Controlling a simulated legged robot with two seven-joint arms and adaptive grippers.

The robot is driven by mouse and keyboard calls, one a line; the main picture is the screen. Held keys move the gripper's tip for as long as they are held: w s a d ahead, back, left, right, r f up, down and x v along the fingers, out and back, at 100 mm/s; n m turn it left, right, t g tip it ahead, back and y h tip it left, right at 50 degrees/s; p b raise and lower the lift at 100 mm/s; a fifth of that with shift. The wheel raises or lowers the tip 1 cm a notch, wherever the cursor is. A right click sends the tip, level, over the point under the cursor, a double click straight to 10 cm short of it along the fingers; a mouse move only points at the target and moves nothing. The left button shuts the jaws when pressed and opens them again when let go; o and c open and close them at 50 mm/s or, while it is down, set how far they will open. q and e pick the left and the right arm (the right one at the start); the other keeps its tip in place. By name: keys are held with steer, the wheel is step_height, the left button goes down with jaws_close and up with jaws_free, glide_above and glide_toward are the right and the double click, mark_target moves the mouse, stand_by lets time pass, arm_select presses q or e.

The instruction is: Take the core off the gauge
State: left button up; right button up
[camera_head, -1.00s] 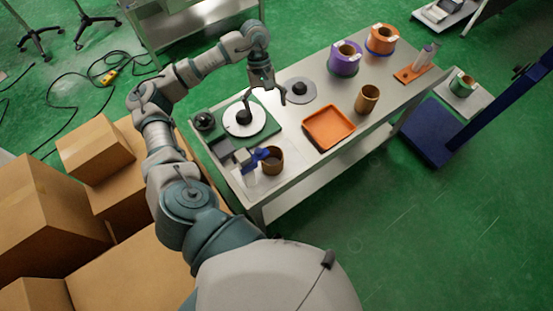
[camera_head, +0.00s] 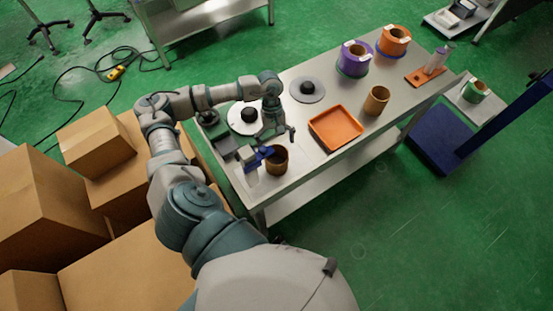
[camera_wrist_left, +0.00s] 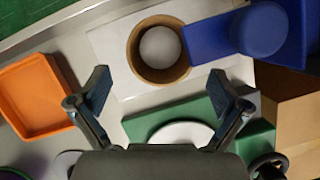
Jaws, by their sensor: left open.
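The brown cardboard core (camera_head: 277,167) stands upright at the near left end of the table, right beside the blue part of the gauge (camera_head: 251,159). In the left wrist view the core (camera_wrist_left: 160,75) is seen from above as a ring around a pale round face, on a light plate; the blue gauge part (camera_wrist_left: 265,35) is to its right. My left gripper (camera_head: 275,136) is open and empty, just behind and above the core. In the left wrist view its fingertips (camera_wrist_left: 160,82) are spread wide, with the core ahead of them. My right gripper is not in view.
An orange tray (camera_head: 336,128) and a second brown core (camera_head: 376,101) are to the right. A green base with a white disc (camera_head: 243,118) lies behind the gripper. Purple (camera_head: 354,58) and orange (camera_head: 393,41) rolls stand at the far end. Cardboard boxes (camera_head: 96,142) flank the left.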

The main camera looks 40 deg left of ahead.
arm_select(q)
steer(key=p+x, duration=0.1)
steer(key=x, duration=0.4)
steer(key=shift+s+d+f, duration=0.1)
steer(key=shift+s+f, duration=0.05)
steer(key=shift+f, duration=0.15)
steer(key=c, duration=1.1)
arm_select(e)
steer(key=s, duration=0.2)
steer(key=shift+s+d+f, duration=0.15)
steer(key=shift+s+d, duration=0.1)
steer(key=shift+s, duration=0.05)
arm_select(q)
steer(key=shift+r, duration=0.1)
